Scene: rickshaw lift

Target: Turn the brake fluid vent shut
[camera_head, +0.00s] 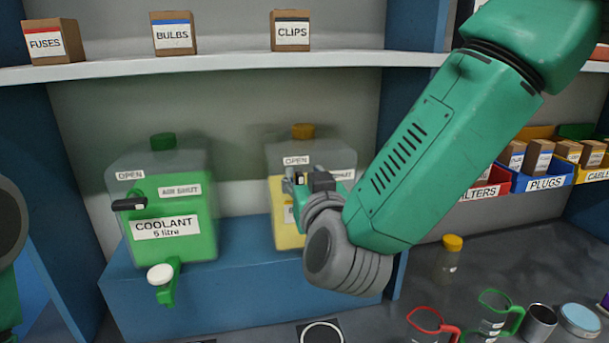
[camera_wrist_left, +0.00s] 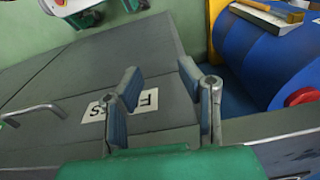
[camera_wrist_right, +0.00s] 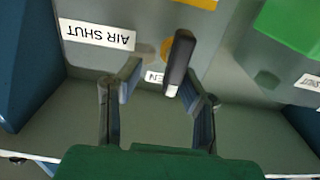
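The brake fluid container (camera_head: 285,236) is a clear jug with yellow fluid and an orange cap (camera_head: 303,131), on the blue shelf block; my right arm hides much of its front. My right gripper (camera_head: 297,182) is at its upper front. In the right wrist view, a black vent lever with a pale end (camera_wrist_right: 179,62) shows between the open fingertips (camera_wrist_right: 164,80), closer to the right finger. The lever partly covers the OPEN label; the AIR SHUT label (camera_wrist_right: 97,35) is left of it, upside down. I cannot tell whether the fingers touch it. My left gripper (camera_wrist_left: 158,76) is open and empty.
The green coolant container (camera_head: 195,240) with its own black lever (camera_head: 130,203) and tap stands left. Boxes line the shelf (camera_head: 220,62) above. Jugs, a small yellow-capped bottle (camera_head: 449,262) and a metal cup (camera_head: 538,323) stand on the bench, with bins behind.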

